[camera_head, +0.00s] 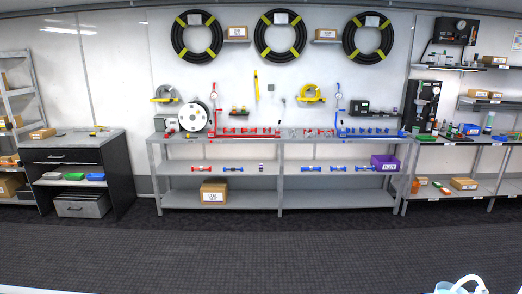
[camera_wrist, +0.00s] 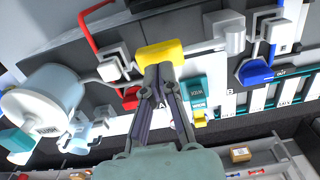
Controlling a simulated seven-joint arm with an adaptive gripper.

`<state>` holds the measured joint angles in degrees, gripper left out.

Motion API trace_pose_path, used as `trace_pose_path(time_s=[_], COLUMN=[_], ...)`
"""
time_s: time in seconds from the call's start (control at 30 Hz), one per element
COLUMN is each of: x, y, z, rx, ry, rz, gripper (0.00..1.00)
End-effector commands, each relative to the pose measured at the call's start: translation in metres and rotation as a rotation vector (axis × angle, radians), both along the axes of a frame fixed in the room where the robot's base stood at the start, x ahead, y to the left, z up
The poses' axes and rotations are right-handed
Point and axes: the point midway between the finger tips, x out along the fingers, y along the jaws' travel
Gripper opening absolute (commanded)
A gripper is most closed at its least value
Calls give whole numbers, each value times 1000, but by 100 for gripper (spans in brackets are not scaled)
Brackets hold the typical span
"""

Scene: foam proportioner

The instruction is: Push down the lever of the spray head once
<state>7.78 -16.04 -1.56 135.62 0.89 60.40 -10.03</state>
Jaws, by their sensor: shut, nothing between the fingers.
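My gripper (camera_wrist: 158,72) is in the wrist view, its two dark fingers together and empty. The fingertips are beside the lower edge of a yellow block (camera_wrist: 160,52); I cannot tell whether they touch it. A white-grey pipe fitting (camera_wrist: 228,32) lies right of the yellow block. I cannot identify the spray head or its lever for sure. A pale blue fitting with a white part (camera_wrist: 88,128) shows at left, beside a large white canister (camera_wrist: 45,105). My gripper does not show in the head view.
A red pipe (camera_wrist: 90,28), a blue handle (camera_wrist: 255,72) and a teal labelled box (camera_wrist: 195,92) are close around my gripper. In the head view, a grey rack (camera_head: 278,164) stands at the wall, and a pale blue and white object (camera_head: 461,286) is cut off at the bottom.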

Motion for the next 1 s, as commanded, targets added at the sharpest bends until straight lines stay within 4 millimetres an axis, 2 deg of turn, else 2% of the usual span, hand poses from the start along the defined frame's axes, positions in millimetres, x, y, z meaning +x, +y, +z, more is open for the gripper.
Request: trace_pose_path(time_s=[1.0], x=[-1], y=[0], z=[-41], rx=[1], ry=[2], rz=[0], gripper=[0])
